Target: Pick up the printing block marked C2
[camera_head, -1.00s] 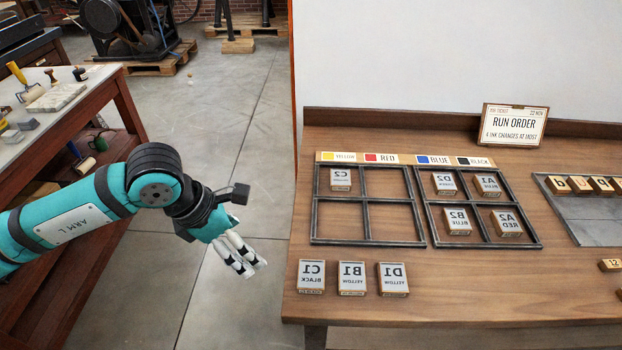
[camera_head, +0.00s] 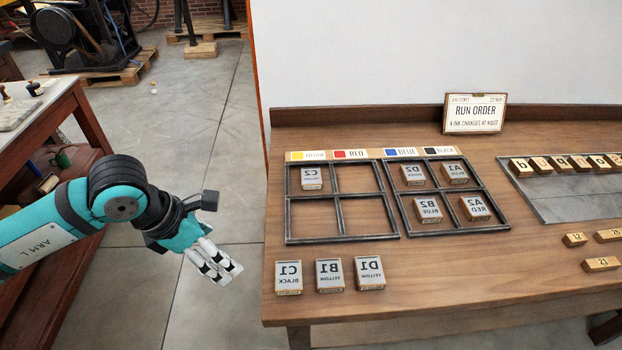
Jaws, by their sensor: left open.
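The printing block marked C2 (camera_head: 312,178) lies in the upper left compartment of the left black frame (camera_head: 289,215) on the wooden table. Its lettering is mirrored. My left gripper (camera_head: 222,270) is open and empty, over the floor left of the table's edge, lower in the picture than C2 and apart from it. My right gripper is not in view.
Blocks C1 (camera_head: 288,277), B1 (camera_head: 329,275) and D1 (camera_head: 369,272) stand in a row at the table's front. The right black frame (camera_head: 448,191) holds blocks D2, A1, B2 and A2. A run order sign (camera_head: 474,114) stands at the back. A metal tray (camera_head: 570,208) with wooden letter pieces lies at right.

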